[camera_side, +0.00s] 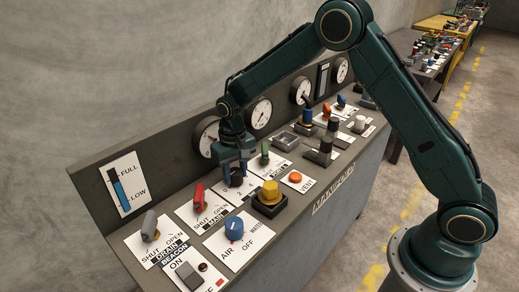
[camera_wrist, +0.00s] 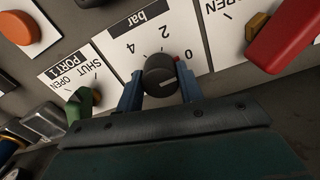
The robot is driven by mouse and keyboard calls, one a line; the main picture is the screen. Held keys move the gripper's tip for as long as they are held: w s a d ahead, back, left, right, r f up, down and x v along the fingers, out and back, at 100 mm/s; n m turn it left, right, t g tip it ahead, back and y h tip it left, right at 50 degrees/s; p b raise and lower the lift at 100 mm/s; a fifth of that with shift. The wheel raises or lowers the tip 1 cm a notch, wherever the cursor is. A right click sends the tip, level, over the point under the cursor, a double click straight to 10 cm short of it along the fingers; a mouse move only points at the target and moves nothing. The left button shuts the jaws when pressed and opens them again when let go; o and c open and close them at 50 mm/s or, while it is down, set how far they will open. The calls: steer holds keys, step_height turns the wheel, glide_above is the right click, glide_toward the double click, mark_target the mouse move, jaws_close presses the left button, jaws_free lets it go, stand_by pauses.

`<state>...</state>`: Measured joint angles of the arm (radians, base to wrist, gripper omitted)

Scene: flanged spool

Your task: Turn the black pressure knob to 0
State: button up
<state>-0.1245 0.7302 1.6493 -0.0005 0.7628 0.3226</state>
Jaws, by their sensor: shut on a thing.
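The black pressure knob (camera_wrist: 159,70) is round, with a white line on its top. It sits on a white plate (camera_wrist: 118,38) marked "bar" with the numbers 0, 2 and 4. My gripper (camera_wrist: 159,86) has its two blue fingers on either side of the knob and is shut on it. The white line points to the right in the wrist view, towards the right finger; which mark it meets is hard to tell. In the side view my gripper (camera_side: 236,174) reaches down over the knob, which is mostly hidden between the fingers.
A red-handled valve (camera_wrist: 284,35) is close on the right in the wrist view, and a green one (camera_wrist: 80,104) on the left. A yellow knob (camera_side: 269,192) and a blue knob (camera_side: 234,228) stand nearby on the panel. Gauges (camera_side: 258,113) line the back.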

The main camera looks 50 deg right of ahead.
mark_target(235, 171)
steer(key=shift+m, duration=0.5)
steer(key=o, duration=1)
steer(key=shift+r, duration=0.1)
step_height(235, 171, up, 14)
stand_by(0.5)
